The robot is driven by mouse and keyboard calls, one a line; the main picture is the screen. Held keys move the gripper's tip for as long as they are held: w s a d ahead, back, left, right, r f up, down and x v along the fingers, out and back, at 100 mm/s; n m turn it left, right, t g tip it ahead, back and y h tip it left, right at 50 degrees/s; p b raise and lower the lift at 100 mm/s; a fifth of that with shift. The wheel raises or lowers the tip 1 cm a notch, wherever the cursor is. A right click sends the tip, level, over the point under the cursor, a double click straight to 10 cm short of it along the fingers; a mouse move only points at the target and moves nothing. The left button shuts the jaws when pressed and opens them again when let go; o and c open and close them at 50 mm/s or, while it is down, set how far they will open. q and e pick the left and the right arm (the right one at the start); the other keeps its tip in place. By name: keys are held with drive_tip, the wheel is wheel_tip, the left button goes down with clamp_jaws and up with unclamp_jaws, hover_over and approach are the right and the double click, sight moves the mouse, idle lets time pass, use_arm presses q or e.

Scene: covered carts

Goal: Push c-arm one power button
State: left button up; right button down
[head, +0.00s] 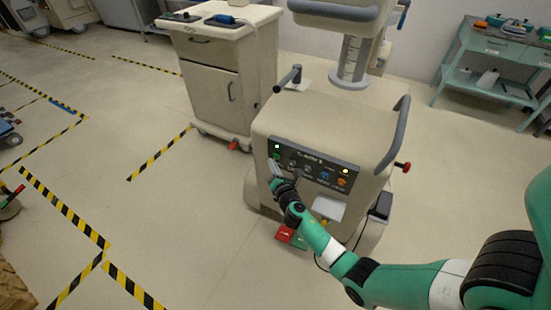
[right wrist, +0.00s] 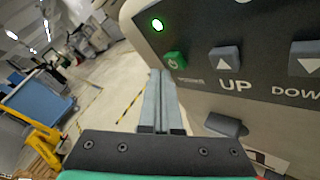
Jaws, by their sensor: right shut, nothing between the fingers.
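The c-arm cart (head: 300,118) is a beige unit with a dark control panel on its front. The green power button (right wrist: 175,60) sits at the panel's left end, below a lit green light (right wrist: 157,24). My right gripper (head: 274,168) is shut and empty at the panel's left end. In the right wrist view its fingertips (right wrist: 160,75) are just below and left of the power button. I cannot tell whether they touch it. My left gripper is out of view.
Grey UP (right wrist: 225,58) and DOWN (right wrist: 305,58) buttons lie right of the power button. A beige cabinet cart (head: 212,85) stands behind to the left. A green table (head: 495,50) stands at the back right. The floor to the left is mostly clear.

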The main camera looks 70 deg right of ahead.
drive_tip(key=shift+d, duration=0.1)
idle(0.4)
drive_tip(key=shift+d, duration=0.35)
drive_tip(key=shift+s+d, duration=0.1)
drive_tip(key=shift+d, duration=0.1)
idle(0.4)
drive_tip(key=shift+a, duration=0.65)
drive_tip(key=a, duration=0.6)
drive_tip(key=shift+w, duration=0.35)
